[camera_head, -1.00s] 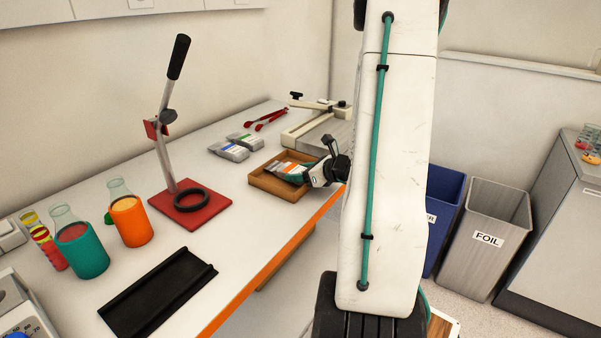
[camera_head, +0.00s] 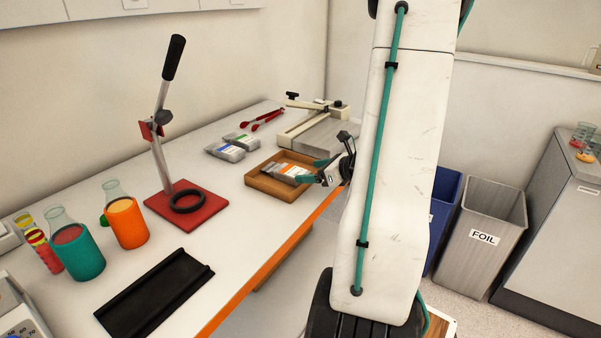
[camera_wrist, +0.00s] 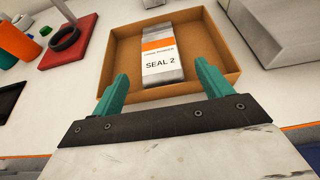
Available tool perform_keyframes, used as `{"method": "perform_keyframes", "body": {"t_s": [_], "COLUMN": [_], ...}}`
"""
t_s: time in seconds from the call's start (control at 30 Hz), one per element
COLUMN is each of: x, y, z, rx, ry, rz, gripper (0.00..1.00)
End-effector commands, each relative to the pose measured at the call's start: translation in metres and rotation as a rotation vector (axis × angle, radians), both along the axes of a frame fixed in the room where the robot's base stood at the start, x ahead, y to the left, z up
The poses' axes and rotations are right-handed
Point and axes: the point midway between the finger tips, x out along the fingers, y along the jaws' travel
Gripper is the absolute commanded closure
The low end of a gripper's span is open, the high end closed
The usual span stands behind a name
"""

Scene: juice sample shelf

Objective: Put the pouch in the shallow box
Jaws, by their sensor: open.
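The shallow box (camera_head: 260,181) is a brown open tray near the bench's front edge. It also shows in the wrist view (camera_wrist: 219,43). A silver pouch with an orange band (camera_head: 287,170) lies inside it. In the wrist view the pouch (camera_wrist: 162,62) reads "SEAL 2" and lies flat on the box floor. My gripper (camera_head: 318,171) is at the box's right side in the head view. In the wrist view its teal fingers (camera_wrist: 162,84) are open and apart, nearer than the pouch, with nothing between them.
Two more pouches, blue-marked (camera_head: 225,151) and green-marked (camera_head: 242,140), lie behind the box. A red-based press (camera_head: 210,209) stands to the left. A cream-framed device with a grey plate (camera_head: 325,134) stands behind right. Red tongs (camera_head: 262,119) lie at the back.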

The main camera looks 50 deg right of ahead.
Motion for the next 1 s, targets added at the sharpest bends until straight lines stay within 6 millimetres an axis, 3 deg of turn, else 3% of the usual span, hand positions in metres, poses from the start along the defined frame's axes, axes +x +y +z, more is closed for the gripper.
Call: {"method": "perform_keyframes", "body": {"t_s": [0.1, 0.23, 0.37, 0.47, 0.57, 0.73, 0.9, 1.0], "x": [-0.024, -0.042, -0.052, -0.044, -0.023, -0.001, -0.021, -0.046], "y": [-0.003, -0.004, -0.003, 0.012, 0.055, 0.170, 0.268, 0.309], "z": [0.010, 0.018, 0.022, 0.030, 0.046, 0.078, 0.098, 0.106], "rx": [-0.002, -0.002, -0.003, -0.037, -0.130, -0.408, -0.723, -0.922], "ry": [-0.001, -0.001, 0.000, 0.008, 0.025, 0.055, 0.052, 0.037], "rz": [-0.005, -0.002, 0.003, 0.074, 0.256, 0.761, 1.270, 1.554], "gripper": [0.22, 0.22, 0.22, 0.22, 0.22, 0.22, 0.22, 0.22]}}
